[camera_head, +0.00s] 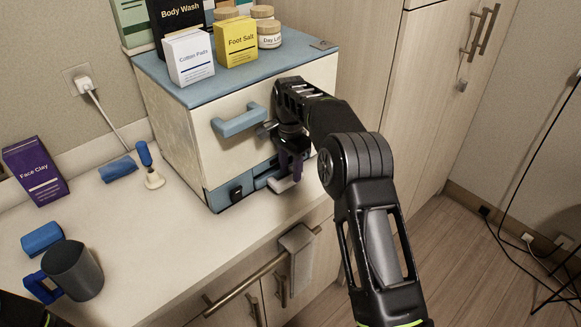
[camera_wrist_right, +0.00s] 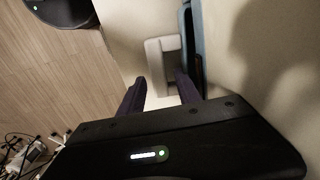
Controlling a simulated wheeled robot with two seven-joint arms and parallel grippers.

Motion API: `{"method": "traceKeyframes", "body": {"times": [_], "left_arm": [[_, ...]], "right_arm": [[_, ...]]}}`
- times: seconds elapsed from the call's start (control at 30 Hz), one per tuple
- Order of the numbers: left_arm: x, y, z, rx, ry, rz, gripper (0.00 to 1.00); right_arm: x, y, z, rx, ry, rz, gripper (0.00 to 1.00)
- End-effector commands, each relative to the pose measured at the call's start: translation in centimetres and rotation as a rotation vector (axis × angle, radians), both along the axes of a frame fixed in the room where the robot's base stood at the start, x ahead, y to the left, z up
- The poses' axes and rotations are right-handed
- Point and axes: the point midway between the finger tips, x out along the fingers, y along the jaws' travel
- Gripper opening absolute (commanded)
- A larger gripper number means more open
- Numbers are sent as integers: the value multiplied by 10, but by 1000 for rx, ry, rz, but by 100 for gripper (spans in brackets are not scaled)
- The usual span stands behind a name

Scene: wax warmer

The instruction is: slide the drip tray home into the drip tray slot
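The wax warmer (camera_head: 173,118) is a cream box with a blue top and blue base, standing on the counter. The drip tray slot (camera_head: 262,180) is low in its front, partly hidden by my right gripper. The drip tray (camera_head: 284,185) shows as a pale front piece sticking out at the base; in the right wrist view its pale, bracket-shaped handle (camera_wrist_right: 154,62) lies just ahead of the fingertips. My right gripper (camera_head: 291,165) points down at it; in its wrist view the two dark fingers (camera_wrist_right: 160,88) are apart, with nothing clearly clamped.
A blue handle (camera_head: 238,121) projects from the warmer's front above the slot. Boxes and jars stand on its top. A grey mug (camera_head: 75,271), a purple box (camera_head: 36,170) and a small brush (camera_head: 149,165) are on the left counter. The counter's front edge is close below the tray.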

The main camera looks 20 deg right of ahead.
Motion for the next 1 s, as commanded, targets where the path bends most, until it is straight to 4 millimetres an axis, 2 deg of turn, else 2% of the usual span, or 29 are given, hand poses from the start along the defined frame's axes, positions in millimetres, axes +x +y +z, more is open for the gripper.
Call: {"method": "traceKeyframes", "body": {"times": [0.7,1.0], "left_arm": [[0,0,-14,0,0,0,45],[0,0,-14,0,0,0,45]], "right_arm": [[0,1,-25,1,1,0,40],[0,1,-26,1,0,0,40]]}}
